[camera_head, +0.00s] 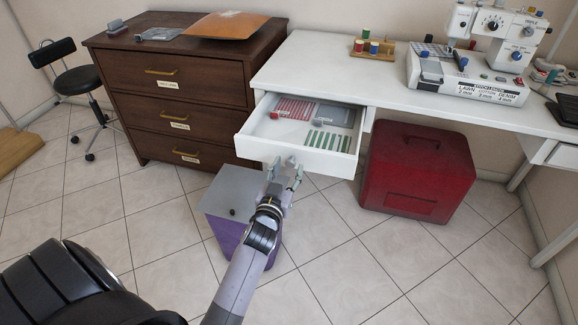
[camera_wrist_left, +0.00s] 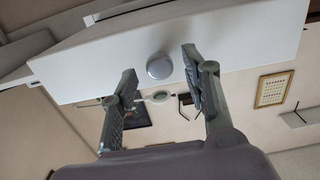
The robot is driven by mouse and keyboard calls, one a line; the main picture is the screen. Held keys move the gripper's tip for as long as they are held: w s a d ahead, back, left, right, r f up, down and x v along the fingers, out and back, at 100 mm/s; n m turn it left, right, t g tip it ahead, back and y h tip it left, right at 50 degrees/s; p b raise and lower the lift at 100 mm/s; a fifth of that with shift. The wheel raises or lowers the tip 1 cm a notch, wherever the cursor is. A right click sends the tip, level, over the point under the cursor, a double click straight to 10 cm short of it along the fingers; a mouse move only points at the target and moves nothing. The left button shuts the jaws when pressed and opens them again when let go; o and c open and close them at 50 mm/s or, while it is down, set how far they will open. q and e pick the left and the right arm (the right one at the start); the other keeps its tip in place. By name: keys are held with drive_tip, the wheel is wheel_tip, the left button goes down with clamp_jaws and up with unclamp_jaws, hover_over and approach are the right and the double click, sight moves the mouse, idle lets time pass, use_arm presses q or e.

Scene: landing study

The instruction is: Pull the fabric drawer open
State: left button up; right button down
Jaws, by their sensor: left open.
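A brown chest (camera_head: 222,108) stands at the back left with three shut drawers. Each has a brass handle and a small label too small to read: top drawer (camera_head: 215,82), middle drawer (camera_head: 215,122), bottom drawer (camera_head: 220,154). I cannot tell which drawer is the fabric one. The white desk drawer (camera_head: 260,147) is pulled out, showing red and green items inside. My left gripper (camera_head: 283,174) is open at its front. In the left wrist view the round grey knob (camera_wrist_left: 159,66) lies between the spread fingers; contact is unclear. My right gripper is not in view.
A purple bin with a grey lid (camera_head: 233,192) stands beside my left forearm. A red case (camera_head: 420,172) sits under the white desk (camera_head: 320,65). A black stool (camera_head: 75,78) is at far left.

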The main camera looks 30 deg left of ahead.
use_arm(q)
drive_tip(key=v, duration=0.5)
drive_tip(key=shift+s+d, duration=0.1)
drive_tip(key=shift+s, duration=0.25)
